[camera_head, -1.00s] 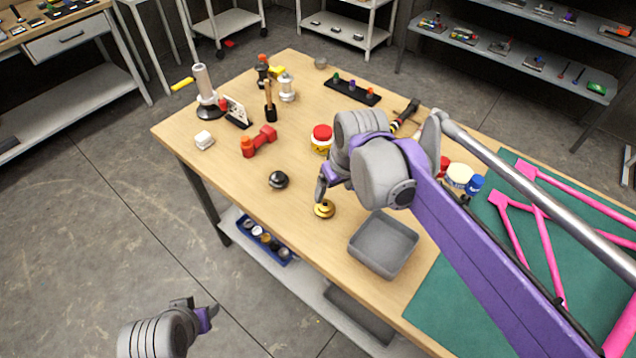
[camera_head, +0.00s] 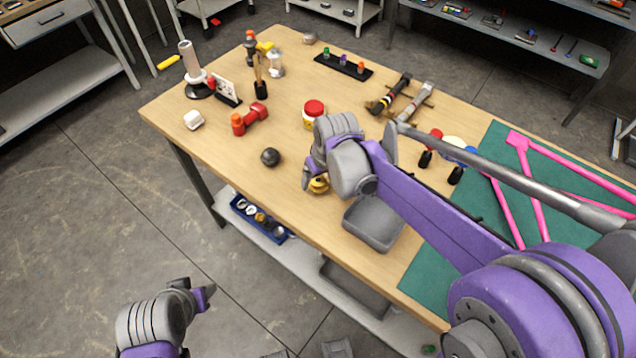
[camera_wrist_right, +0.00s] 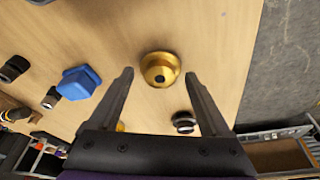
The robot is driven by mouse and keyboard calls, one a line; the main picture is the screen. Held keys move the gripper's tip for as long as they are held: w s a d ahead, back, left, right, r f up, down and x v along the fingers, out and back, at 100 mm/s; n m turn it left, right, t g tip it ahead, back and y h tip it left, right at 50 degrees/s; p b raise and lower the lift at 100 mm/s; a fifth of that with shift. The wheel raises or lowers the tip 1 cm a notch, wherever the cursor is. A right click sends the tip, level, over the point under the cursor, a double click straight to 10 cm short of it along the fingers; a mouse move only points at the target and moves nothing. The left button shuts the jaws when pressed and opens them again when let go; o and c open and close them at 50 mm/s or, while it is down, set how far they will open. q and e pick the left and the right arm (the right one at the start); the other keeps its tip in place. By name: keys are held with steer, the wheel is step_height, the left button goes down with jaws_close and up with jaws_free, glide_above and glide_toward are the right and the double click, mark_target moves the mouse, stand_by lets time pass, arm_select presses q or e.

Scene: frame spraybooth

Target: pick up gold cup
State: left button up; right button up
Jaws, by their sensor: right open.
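The gold cup (camera_head: 319,185) sits on the wooden table near its front edge, partly hidden by my right gripper (camera_head: 311,179) in the head view. In the right wrist view the gold cup (camera_wrist_right: 160,70) is a round golden piece with a dark centre. My right gripper (camera_wrist_right: 158,76) is open, its two fingers spread with the cup between and slightly beyond the tips. No finger visibly touches it. My left gripper (camera_head: 207,297) is low at the lower left, away from the table; its jaw opening cannot be made out.
A grey bin (camera_head: 372,224) stands right of the cup, partly under my arm. A dark ball (camera_head: 270,157) lies to its left, and a red-lidded jar (camera_head: 313,114) stands behind. A red dumbbell (camera_head: 249,119) is farther left. Pink frame tubes (camera_head: 518,180) lie on the green mat (camera_head: 420,268).

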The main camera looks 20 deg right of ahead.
steer(key=c, duration=1.2)
